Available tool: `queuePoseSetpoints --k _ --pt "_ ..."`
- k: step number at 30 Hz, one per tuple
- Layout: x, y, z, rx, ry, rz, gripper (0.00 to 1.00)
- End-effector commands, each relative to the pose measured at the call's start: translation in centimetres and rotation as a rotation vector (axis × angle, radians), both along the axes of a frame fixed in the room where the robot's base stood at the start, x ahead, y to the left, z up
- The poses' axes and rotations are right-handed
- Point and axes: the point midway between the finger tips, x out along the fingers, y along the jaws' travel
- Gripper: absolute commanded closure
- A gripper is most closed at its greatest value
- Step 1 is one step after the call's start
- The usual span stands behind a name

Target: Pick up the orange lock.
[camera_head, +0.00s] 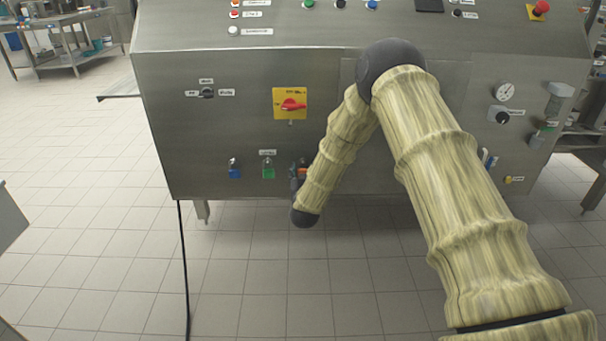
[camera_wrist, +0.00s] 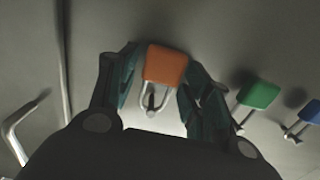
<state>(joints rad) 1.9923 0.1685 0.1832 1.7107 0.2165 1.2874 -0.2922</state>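The orange lock (camera_wrist: 166,65) shows in the wrist view with its metal shackle against the grey panel. My gripper (camera_wrist: 160,75) is open around it, with one teal finger on each side of the lock body. The fingers are very close to the lock's sides; I cannot tell whether either touches. In the head view only a small part of the orange lock (camera_head: 302,171) shows beside my gripper (camera_head: 296,179), and my arm hides much of that spot.
A green lock (camera_wrist: 259,95) and a blue lock (camera_wrist: 310,111) hang beside the orange one; the head view also shows the green lock (camera_head: 268,172) and the blue lock (camera_head: 234,172). A bent metal rod (camera_wrist: 18,125) is at the wrist view's left. The red switch (camera_head: 291,105) is above.

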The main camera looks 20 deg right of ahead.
Motion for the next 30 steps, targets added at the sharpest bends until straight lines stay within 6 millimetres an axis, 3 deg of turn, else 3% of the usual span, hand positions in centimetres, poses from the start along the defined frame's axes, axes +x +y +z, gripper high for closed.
queuePoseSetpoints --k 1,5,14,19,23,30 --pt "0.0 0.0 0.0 0.000 0.000 0.000 0.67" --pt "0.0 0.0 0.0 0.000 0.000 0.000 0.90" --pt "0.0 0.0 0.2 0.000 -0.001 0.000 0.91" --pt "0.0 0.0 1.9 -0.001 -0.002 0.000 0.91" --pt "-2.2 0.7 1.6 0.001 0.002 0.001 0.91" --pt "-8.0 2.4 1.6 0.000 0.002 0.002 0.91"
